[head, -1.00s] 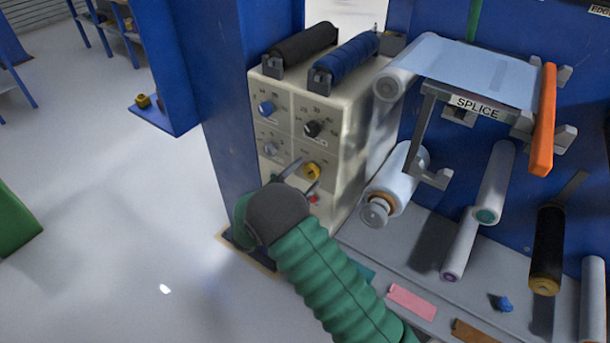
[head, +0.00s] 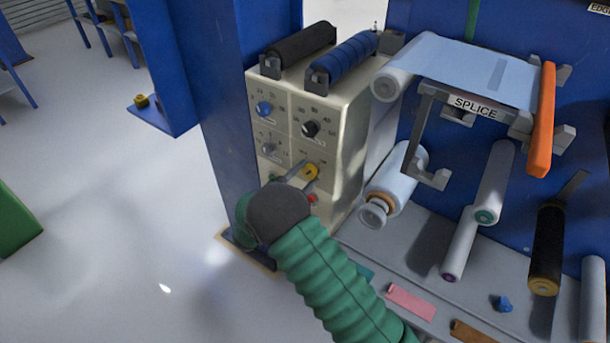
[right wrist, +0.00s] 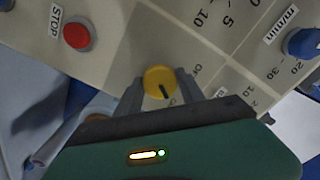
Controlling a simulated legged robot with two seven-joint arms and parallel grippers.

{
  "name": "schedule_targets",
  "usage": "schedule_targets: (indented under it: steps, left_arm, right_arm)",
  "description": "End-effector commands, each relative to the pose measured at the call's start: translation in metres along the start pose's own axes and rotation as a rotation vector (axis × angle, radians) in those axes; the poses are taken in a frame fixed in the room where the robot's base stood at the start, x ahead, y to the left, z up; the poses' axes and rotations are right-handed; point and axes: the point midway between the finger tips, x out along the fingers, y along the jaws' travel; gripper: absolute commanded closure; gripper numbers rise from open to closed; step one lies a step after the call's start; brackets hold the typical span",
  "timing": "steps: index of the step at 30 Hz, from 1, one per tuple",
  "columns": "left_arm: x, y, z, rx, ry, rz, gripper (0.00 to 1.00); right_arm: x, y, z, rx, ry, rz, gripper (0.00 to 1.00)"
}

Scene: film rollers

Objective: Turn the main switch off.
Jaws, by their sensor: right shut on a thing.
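The main switch looks to be the yellow knob (head: 310,171) low on the cream control panel (head: 348,135). In the right wrist view the yellow knob (right wrist: 159,81) shows a dark pointer line, with small, partly hidden lettering beside it. My right gripper (head: 300,172) has its two fingers on either side of the knob and is shut on it. The right wrist view shows the gripper (right wrist: 160,88) the same way. My green right arm covers the lower panel in the head view. My left gripper is not in view.
A red STOP button (right wrist: 77,35) sits close to the yellow knob. Blue (head: 264,109), black (head: 310,129) and grey (head: 268,148) knobs are above. Rollers and a film web (head: 470,70) stand to the right. Open floor lies left.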

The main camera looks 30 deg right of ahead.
Motion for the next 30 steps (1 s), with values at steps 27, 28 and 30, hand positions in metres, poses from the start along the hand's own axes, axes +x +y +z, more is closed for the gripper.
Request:
schedule_targets:
  steps: [27, 28, 30]
  left_arm:
    - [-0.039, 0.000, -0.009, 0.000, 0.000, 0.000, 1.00]
    - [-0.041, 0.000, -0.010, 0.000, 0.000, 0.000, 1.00]
    - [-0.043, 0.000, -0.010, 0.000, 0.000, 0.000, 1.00]
  right_arm:
    - [0.000, 0.000, -0.001, -0.693, -0.002, 0.002, 0.94]
    - [0.000, 0.000, -0.001, -0.721, -0.002, 0.002, 0.94]
    - [0.000, -0.001, -0.001, -0.786, -0.002, 0.001, 0.94]
